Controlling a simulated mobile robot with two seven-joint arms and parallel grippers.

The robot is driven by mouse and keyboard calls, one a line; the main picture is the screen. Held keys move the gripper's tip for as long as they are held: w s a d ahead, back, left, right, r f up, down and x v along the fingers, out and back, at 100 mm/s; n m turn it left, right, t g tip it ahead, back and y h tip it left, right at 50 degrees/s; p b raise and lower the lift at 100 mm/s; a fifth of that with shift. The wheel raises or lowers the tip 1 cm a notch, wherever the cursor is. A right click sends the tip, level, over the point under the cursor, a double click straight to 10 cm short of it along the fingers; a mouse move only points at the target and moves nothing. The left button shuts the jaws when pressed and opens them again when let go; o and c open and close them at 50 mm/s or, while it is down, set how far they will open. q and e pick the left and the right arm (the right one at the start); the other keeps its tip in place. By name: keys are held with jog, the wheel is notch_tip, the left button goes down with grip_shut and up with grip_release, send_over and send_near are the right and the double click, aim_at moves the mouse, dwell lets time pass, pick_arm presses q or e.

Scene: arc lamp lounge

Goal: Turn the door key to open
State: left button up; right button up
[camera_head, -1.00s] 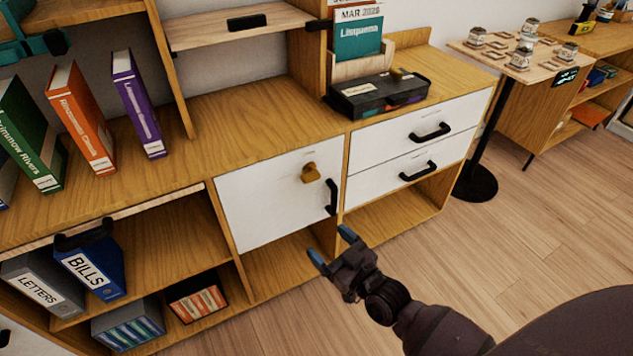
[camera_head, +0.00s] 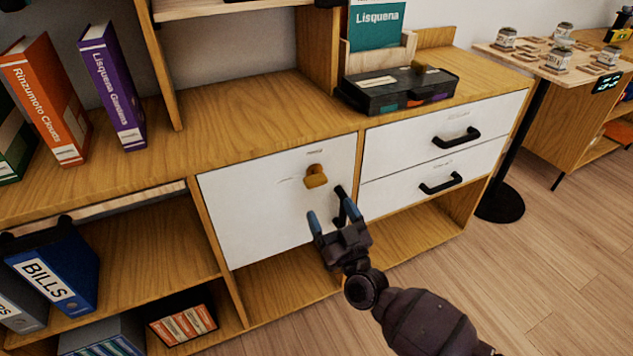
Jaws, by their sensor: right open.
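A white door (camera_head: 250,215) is set in the wooden cabinet and looks closed. A brass-coloured key (camera_head: 316,176) sits in its upper right part. A black handle (camera_head: 339,205) is at the door's right edge, partly hidden behind my gripper. My right gripper (camera_head: 330,219) has blue fingertips and is open and empty. It is just below the key and in front of the handle; I cannot tell whether it touches the handle. My left gripper is not in view.
Two white drawers (camera_head: 416,181) with black handles are right of the door. A black case (camera_head: 400,92) lies on the cabinet top. Upright books (camera_head: 113,85) and a blue binder (camera_head: 55,270) stand at left. A small table (camera_head: 535,63) with jars is at right.

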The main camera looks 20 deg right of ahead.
aim_at(318, 187)
jog(key=b+x, duration=0.1)
jog(key=x, duration=0.6)
jog(key=shift+w, duration=0.35)
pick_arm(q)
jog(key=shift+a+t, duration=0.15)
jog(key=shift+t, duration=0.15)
pick_arm(e)
jog(key=shift+w+r, duration=0.25)
jog(key=shift+w, duration=0.15)
jog(key=c, duration=0.9)
